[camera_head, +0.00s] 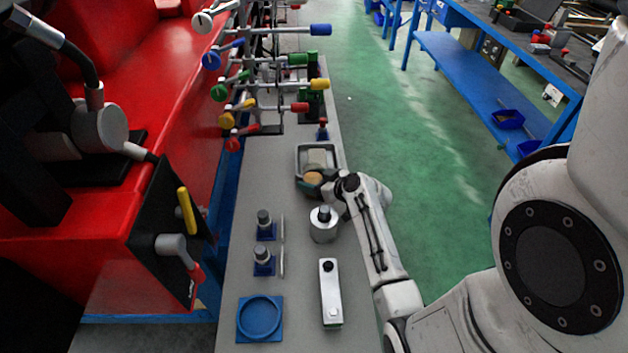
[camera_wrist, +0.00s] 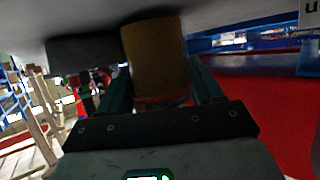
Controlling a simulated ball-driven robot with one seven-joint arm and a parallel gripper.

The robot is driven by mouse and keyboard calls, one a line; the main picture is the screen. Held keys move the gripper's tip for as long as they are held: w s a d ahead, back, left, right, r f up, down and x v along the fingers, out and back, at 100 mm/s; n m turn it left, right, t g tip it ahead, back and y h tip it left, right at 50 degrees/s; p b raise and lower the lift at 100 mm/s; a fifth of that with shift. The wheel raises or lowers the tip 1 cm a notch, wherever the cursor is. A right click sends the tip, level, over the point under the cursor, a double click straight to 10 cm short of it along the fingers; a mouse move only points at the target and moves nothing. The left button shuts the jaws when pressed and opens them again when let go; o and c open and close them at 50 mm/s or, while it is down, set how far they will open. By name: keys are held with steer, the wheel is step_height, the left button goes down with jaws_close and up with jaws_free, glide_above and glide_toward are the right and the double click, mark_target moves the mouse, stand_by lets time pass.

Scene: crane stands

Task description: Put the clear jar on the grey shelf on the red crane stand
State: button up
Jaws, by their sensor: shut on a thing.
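The grey shelf (camera_head: 245,200) runs along the side of the red crane stand (camera_head: 150,75) in the head view. My gripper (camera_head: 314,184) is at the shelf's right edge, beside a grey open tray. It is shut on the clear jar, which has brownish contents and shows as a small tan round (camera_head: 314,178) in the head view. In the wrist view the jar (camera_wrist: 155,55) looks amber and sits between the two dark green fingers of my gripper (camera_wrist: 160,90). Whether the jar's base touches the shelf cannot be told.
The grey tray (camera_head: 317,157) stands close behind the jar. A silver cylinder (camera_head: 323,225), a metal block (camera_head: 330,292), blue-based fittings (camera_head: 264,225) and a blue ring (camera_head: 260,317) stand nearer. Coloured levers (camera_head: 240,90) rise at the far left. Bare shelf lies left of the tray.

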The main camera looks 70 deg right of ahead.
steer(key=shift+f, duration=0.15)
steer(key=o, duration=1.2)
steer(key=shift+r, duration=0.3)
steer(key=b+v, duration=0.1)
steer(key=v, duration=1.1)
